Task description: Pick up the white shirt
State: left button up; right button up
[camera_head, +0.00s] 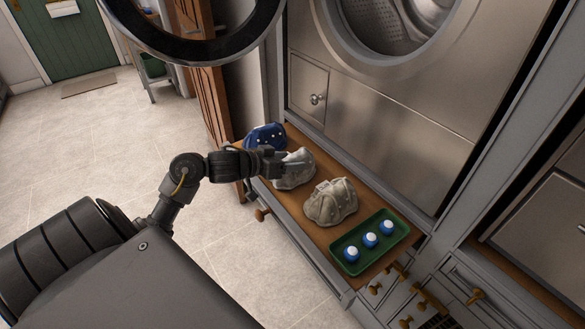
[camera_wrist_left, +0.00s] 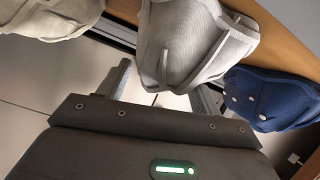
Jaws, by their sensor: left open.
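The white shirt (camera_head: 294,180) lies crumpled on the wooden bench top, between a blue garment and a beige one. My left gripper (camera_head: 289,165) is at this shirt and hides part of it in the head view. In the left wrist view the pale shirt (camera_wrist_left: 190,40) is just past the open fingers of my left gripper (camera_wrist_left: 164,84), its lower edge near the gap between them. I cannot tell whether the fingers touch the cloth. My right gripper is not in view.
The blue garment (camera_head: 265,137) lies at the bench's far end. The beige garment (camera_head: 331,202) lies nearer, beside a green tray (camera_head: 347,270) with three blue-and-white items. A steel washer front (camera_head: 390,130) rises behind the bench (camera_head: 312,236). The tiled floor at left is clear.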

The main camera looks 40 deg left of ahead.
pick_arm(q)
jog(key=shift+w+d, duration=0.1)
jog(key=shift+w, duration=0.05)
jog(key=c, duration=1.1)
jog(key=shift+c, duration=0.4)
jog(key=shift+r, duration=0.1)
